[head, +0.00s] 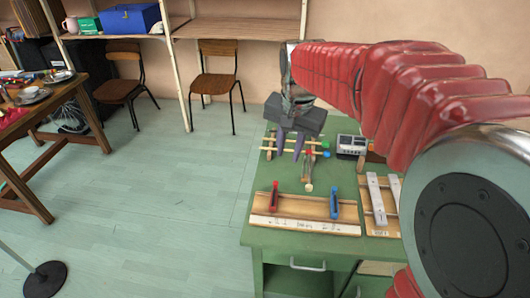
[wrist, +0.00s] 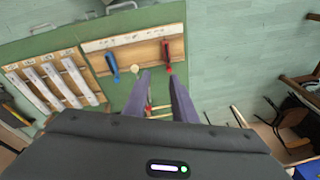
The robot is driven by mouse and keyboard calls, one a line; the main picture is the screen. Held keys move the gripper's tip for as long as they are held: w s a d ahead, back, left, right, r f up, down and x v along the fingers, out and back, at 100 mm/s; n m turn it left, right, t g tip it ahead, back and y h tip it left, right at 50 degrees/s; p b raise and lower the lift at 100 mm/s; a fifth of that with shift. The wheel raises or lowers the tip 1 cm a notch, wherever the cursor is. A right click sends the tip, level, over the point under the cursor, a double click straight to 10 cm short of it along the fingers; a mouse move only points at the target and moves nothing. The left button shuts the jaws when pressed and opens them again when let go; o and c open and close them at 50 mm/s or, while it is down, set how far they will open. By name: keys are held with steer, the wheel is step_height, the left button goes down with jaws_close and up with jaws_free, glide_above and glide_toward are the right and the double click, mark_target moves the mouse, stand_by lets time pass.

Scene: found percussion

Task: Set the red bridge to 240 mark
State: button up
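The red bridge (head: 274,196) stands near the left end of a wooden board (head: 318,209), which has a white marked scale strip (head: 305,226) along its front. In the wrist view the red bridge (wrist: 166,55) is at the board's right end, beyond my fingertips. The scale's numbers are too small to read. A blue bridge (head: 334,204) stands on the same board towards its right end. My gripper (head: 288,155) is open and empty, pointing down behind the board, above the mallets. In the wrist view my gripper (wrist: 159,76) shows its two fingers apart, with nothing between them.
Several coloured mallets (head: 309,152) lie behind the board, and a round-headed one (head: 308,188) lies close to its back edge. A grey box (head: 351,146) and a board with pale bars (head: 376,198) are to the right. The green table (head: 256,239) is clear in front.

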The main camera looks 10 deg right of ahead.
steer(key=w+f+m+g, duration=0.1)
steer(key=w+f+m, duration=0.1)
steer(key=w+f, duration=0.35)
steer(key=m+g, duration=0.1)
steer(key=m, duration=0.2)
glide_above(276, 182)
step_height(276, 182, down, 6)
steer(key=shift+a, duration=0.1)
steer(key=shift+f, duration=0.15)
step_height(276, 182, down, 14)
steer(key=shift+r, duration=0.2)
jaws_close()
stand_by(0.5)
